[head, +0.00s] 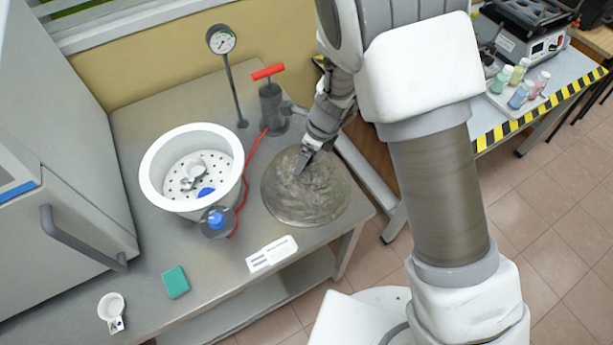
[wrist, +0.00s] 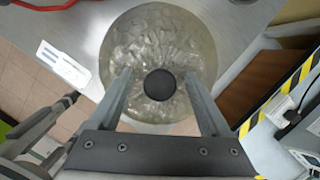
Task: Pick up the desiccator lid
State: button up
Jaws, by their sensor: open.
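The desiccator lid (head: 310,204) is a round, greyish, glassy dome resting on the grey table near its right front corner. In the wrist view the lid (wrist: 158,38) fills the upper middle, with a round black knob (wrist: 160,84) at its centre. My gripper (head: 304,162) is over the lid, pointing down. The knob is hidden behind my gripper in the head view. The white desiccator bowl (head: 158,178) stands open to the left.
A red-handled pump (head: 271,105) and a gauge (head: 221,40) on a post stand behind. A red hose runs beside the bowl. A large grey cabinet (head: 60,170) borders the left.

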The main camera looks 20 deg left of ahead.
grip_shut()
jog(key=shift+d+f, duration=0.1)
dwell(1.2)
